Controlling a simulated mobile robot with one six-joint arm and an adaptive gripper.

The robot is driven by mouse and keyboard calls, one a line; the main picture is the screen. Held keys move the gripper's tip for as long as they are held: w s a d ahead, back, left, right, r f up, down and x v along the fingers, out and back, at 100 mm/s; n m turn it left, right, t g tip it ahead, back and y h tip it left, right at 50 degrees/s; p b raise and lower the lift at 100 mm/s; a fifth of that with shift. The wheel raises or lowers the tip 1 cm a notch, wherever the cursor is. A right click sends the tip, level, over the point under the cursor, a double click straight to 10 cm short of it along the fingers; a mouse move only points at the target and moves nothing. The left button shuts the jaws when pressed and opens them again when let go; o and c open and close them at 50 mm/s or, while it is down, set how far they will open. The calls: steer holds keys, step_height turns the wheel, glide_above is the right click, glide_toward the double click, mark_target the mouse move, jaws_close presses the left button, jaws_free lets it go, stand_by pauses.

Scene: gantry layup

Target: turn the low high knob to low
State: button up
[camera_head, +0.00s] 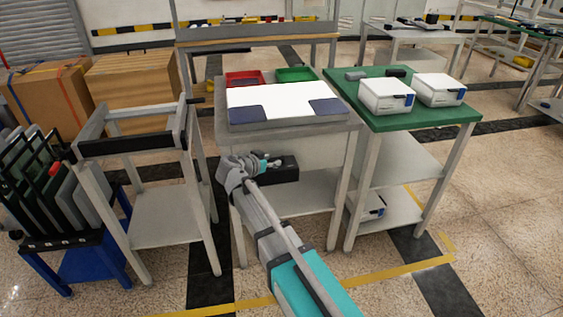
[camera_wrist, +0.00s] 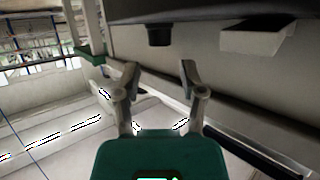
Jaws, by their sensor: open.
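A dark control box (camera_head: 284,172) hangs at the front of the middle table, under its top. My gripper (camera_head: 274,163) is in front of this box and partly covers it in the head view. In the wrist view my gripper (camera_wrist: 157,72) is open, with its two fingers apart and nothing between them.
A pale block (camera_wrist: 255,40) sticks out to the right of the knob-like part. The middle table (camera_head: 228,128) bears a white sheet, dark pads, a red tray (camera_head: 244,78) and a green tray (camera_head: 296,74). A green-topped table (camera_head: 440,117) with white boxes stands to the right.

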mark_target(281, 158)
steer(key=shift+b+x, duration=1)
steer(key=shift+x, duration=2.15)
jaws_close()
